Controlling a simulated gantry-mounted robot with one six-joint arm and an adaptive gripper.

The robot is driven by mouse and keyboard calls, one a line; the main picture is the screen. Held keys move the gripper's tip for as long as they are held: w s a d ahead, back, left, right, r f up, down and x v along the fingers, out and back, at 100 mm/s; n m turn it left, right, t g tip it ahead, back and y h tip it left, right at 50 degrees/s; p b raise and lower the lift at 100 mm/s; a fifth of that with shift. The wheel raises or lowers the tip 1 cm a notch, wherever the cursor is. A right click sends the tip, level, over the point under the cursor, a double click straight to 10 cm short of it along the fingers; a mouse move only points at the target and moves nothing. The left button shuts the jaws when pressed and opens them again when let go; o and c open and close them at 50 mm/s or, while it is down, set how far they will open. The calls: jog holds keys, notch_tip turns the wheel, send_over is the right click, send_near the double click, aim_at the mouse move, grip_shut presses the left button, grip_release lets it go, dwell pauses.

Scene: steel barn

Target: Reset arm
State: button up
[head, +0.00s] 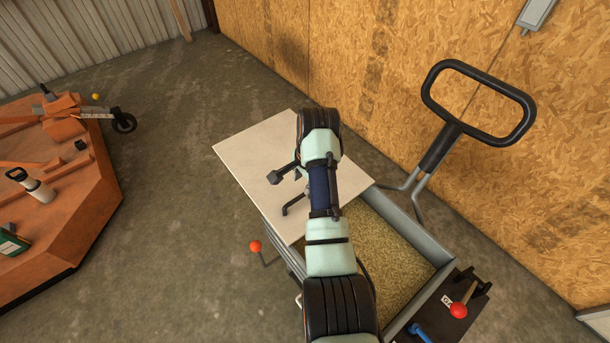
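My arm reaches from the bottom centre of the head view up over a pale flat board (255,160). My gripper (280,195) is on the left side of the arm's end, above the board. Its two dark fingers are spread apart, with bare board showing between them, so it looks open and empty. The wrist hides part of the gripper's base. I cannot tell how high the fingers are above the board.
The board covers one end of a grey metal bin (437,258) holding grainy feed (385,250). A black loop handle (530,115) rises at right. Red-knobbed levers stand at left (255,246) and lower right (458,310). An orange machine (70,215) stands left; floor between is clear.

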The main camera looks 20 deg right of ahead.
jog(key=r, duration=0.3)
jog(key=shift+s+d, duration=0.1)
jog(key=shift+s, duration=0.2)
jog(key=shift+f, duration=0.1)
jog(key=s+a+r+n+t+p, duration=0.55)
jog(key=a+n+p, duration=0.2)
jog(key=a, duration=0.25)
jog(key=s+a+r+n+t+p, duration=0.2)
jog(key=s+a+r+n+t, duration=0.1)
jog(key=s+r, duration=0.35)
jog(key=s+a+r+n+t+p, duration=0.2)
jog(key=s+a+r+n, duration=0.15)
jog(key=s+r, duration=0.3)
notch_tip(320, 180, up, 37)
jog(key=d+p, duration=0.1)
jog(key=p, duration=3.6)
jog(key=shift+s+d+f+h, duration=0.15)
jog(key=shift+f+h, duration=0.05)
jog(key=shift+h, duration=0.1)
